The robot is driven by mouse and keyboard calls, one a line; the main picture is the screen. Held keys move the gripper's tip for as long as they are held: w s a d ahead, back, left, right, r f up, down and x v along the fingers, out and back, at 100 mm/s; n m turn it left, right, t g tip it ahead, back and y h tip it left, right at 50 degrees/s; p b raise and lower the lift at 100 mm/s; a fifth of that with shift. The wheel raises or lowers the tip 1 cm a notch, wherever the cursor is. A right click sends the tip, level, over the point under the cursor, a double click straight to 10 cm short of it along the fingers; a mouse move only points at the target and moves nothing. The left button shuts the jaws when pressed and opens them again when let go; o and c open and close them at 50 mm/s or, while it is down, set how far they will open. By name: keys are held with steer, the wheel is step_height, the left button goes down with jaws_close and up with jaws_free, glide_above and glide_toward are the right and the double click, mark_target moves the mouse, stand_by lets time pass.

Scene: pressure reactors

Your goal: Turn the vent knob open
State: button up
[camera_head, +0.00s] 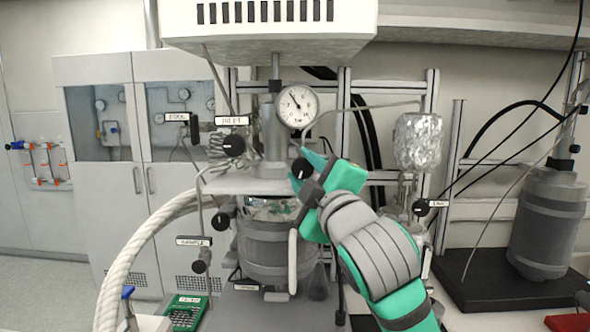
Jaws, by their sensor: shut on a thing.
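My teal gripper (308,172) reaches in from the lower right to the front of the reactor head. It is shut on a small black knob (301,168), just right of the reactor's central column. No label shows on this knob, so I cannot read whether it is the vent knob; my gripper hides part of it and its stem. The reactor (275,252) is a grey jacketed vessel below a metal head. A round pressure gauge (297,106) sits above the gripped knob, with its needle pointing up and left.
Other black knobs stand near: one at the upper left (234,145), one at the lower left (220,221) and one at the right (421,207). A foil-wrapped vessel (418,141) is right of my arm. A thick white hose (140,250) curves at the left.

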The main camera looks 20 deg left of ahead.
steer(key=shift+s+a+n+g, duration=0.15)
steer(key=shift+n+g, duration=0.25)
steer(key=shift+n, duration=0.55)
steer(key=shift+s+a+n+g, duration=0.15)
steer(key=shift+n+g, duration=0.25)
steer(key=shift+n, duration=0.55)
